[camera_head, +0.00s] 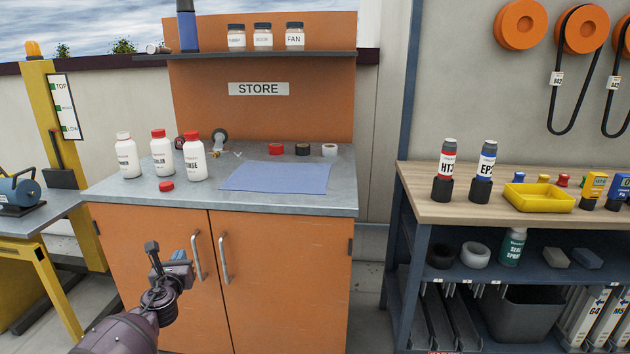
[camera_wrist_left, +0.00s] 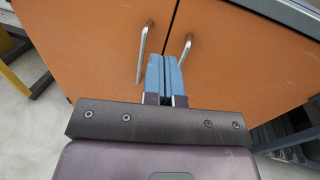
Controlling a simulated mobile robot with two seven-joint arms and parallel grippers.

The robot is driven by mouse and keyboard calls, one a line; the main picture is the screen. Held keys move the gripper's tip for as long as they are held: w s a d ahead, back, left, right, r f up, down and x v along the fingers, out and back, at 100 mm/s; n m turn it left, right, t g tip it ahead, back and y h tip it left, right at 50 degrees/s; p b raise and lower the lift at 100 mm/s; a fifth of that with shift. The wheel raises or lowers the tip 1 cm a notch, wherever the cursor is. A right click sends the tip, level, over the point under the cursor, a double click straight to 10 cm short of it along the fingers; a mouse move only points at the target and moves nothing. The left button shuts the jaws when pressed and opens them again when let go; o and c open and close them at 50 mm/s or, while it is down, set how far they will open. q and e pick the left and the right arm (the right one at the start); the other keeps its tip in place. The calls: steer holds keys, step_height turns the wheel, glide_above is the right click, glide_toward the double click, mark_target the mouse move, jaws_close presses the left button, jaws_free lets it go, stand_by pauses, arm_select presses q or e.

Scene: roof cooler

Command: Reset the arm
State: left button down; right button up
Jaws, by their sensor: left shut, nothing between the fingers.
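My left gripper (camera_head: 178,257) is in front of the orange cabinet (camera_head: 285,280), below its grey top, near the left door handle (camera_head: 196,257). In the left wrist view its blue fingers (camera_wrist_left: 164,75) are shut together with nothing between them. They point toward the cabinet doors (camera_wrist_left: 225,60), with the two handles beyond the tips. I cannot tell the exact gap between the fingers and the doors. My right gripper is in neither view.
The cabinet top holds several white bottles (camera_head: 162,152), a red cap (camera_head: 166,186), a blue cloth (camera_head: 275,178) and tape rolls (camera_head: 302,149). A wooden workbench (camera_head: 425,205) stands at right, a yellow frame (camera_head: 50,262) at left. Some floor shows at lower left.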

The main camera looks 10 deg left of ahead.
arm_select(q)
steer(key=s+d+r+n+h, duration=0.2)
steer(key=d+r+n, duration=0.2)
steer(key=d+n, duration=0.55)
steer(key=s+d+f+n+g+h+p, duration=0.1)
steer(key=s+d+f+n+h+p, duration=0.15)
steer(key=s+n, duration=0.8)
steer(key=s+d+f+n+g+p, duration=0.1)
steer(key=s+n, duration=0.3)
steer(key=s, duration=0.9)
steer(key=s+d+f+n+g+p, duration=0.2)
steer(key=s+f+n+p, duration=0.1)
steer(key=s, duration=1)
steer(key=s+d+f+n+g+p, duration=0.1)
steer(key=s+f+n+g+p, duration=0.1)
steer(key=s, duration=1.1)
step_height(320, 180, down, 2)
steer(key=n+p, duration=0.1)
steer(key=n, duration=0.1)
steer(key=shift+d+n, duration=0.15)
steer(key=shift+n, duration=0.15)
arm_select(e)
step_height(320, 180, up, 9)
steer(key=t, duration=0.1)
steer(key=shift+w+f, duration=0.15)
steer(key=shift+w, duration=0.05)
